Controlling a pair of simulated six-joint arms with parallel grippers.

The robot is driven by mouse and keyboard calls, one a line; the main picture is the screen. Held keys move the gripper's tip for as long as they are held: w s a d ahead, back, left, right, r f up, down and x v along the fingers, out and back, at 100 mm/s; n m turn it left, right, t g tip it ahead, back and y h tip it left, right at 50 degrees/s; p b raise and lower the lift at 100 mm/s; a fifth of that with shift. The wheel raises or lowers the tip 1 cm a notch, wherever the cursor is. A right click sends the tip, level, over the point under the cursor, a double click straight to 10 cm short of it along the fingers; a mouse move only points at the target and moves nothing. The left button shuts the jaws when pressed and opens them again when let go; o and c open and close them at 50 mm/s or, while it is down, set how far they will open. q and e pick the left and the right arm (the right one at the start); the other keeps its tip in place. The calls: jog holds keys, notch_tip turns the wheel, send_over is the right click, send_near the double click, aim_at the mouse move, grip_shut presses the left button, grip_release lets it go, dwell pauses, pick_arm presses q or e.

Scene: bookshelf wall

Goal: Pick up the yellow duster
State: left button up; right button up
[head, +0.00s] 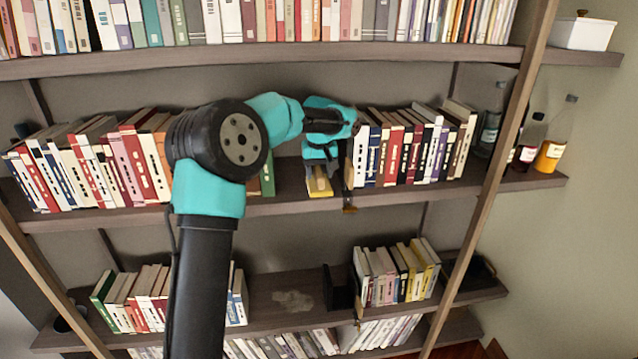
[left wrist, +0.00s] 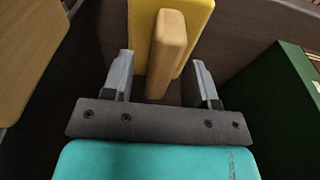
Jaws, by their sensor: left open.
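The yellow duster (head: 319,188) lies on the middle shelf, in the gap between two rows of books. In the left wrist view it shows as a yellow slab (left wrist: 198,22) with a tan wooden handle (left wrist: 167,45). My left gripper (head: 319,168) is at the duster and partly hides it in the head view. In the left wrist view the open fingers of the left gripper (left wrist: 162,72) stand on either side of the handle, with visible space on both sides. My right gripper is not in view.
Book rows stand left (head: 100,165) and right (head: 415,145) of the gap on the middle shelf (head: 400,200). A green book (left wrist: 270,110) is close on the right in the left wrist view. Bottles (head: 552,150) stand at the far right. An upper shelf (head: 270,56) runs above my arm.

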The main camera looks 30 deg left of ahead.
pick_arm(q)
jog(key=shift+f, duration=0.2)
dwell(0.3)
grip_shut()
dwell(0.3)
